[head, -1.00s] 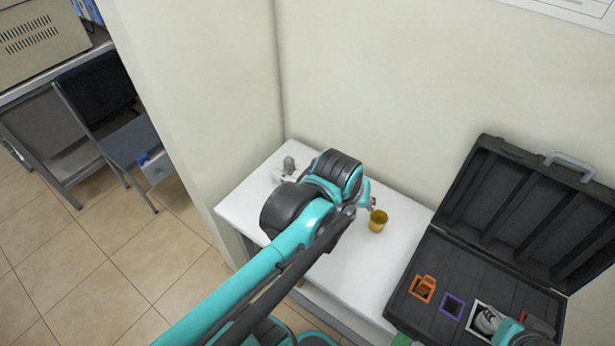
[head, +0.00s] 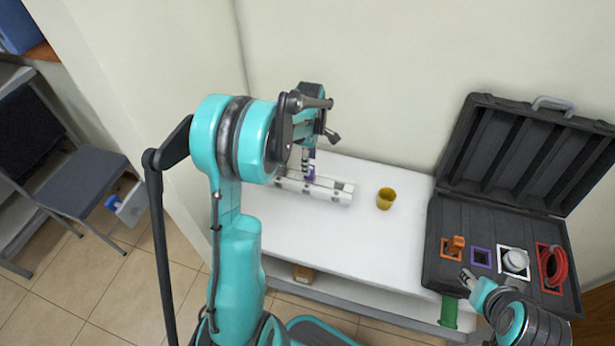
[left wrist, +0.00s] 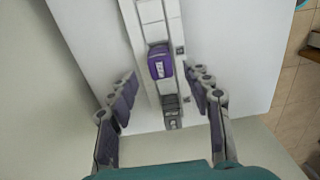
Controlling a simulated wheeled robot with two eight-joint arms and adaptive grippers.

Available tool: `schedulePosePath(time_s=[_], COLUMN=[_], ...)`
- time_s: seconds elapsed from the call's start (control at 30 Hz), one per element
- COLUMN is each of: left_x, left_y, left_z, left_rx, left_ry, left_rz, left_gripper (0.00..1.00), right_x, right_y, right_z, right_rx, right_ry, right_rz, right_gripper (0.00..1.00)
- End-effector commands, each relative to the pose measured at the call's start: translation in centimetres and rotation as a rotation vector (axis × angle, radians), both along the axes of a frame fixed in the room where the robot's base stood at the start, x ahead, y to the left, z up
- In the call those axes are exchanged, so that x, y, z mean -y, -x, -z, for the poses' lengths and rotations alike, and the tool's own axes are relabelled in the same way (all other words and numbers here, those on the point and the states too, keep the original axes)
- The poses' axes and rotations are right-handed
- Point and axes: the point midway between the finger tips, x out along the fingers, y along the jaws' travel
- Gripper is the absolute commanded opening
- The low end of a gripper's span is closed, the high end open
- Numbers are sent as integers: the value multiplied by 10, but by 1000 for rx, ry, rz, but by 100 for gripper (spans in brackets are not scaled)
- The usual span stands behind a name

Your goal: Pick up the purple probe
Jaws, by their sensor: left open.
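The purple probe (head: 311,172) is at a long white holder (head: 335,191) on the white table, partly hidden by my left gripper. In the left wrist view the purple block of the probe (left wrist: 160,62) sits on the white holder (left wrist: 150,14), close to the space between the fingertips. My left gripper (left wrist: 163,78) is open, its fingers to either side of the holder and nothing held between them. In the head view my left gripper (head: 307,153) points down over the holder. My right gripper (head: 467,279) is beside the black case; its finger opening is too small to tell.
A yellow cup (head: 386,198) stands right of the holder. The open black case (head: 437,225) holds an orange item (head: 454,244), an empty purple frame (head: 481,257), a grey round item (head: 515,260) and a red coil (head: 554,266).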

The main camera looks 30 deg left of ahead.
Motion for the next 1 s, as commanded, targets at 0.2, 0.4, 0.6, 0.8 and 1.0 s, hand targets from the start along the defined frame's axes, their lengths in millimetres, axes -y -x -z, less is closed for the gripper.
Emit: schedulePosePath(time_s=[0.2,0.4,0.6,0.8,1.0], left_x=[2,3,3,3,3], left_y=[0,1,1,1,1], left_z=[24,55,60,59,59], left_rx=[1,2,2,2,2], left_ry=[0,0,0,0,0], left_rz=[2,3,3,4,4], left_gripper=[50,50,50,18,0], right_x=[0,0,0,0,0], right_y=[0,0,0,0,0], right_z=[13,28,28,28,28], right_rx=[0,0,0,0,0], right_ry=[0,0,0,0,0], right_rz=[0,0,0,0,0], right_gripper=[40,40,40,40,40])
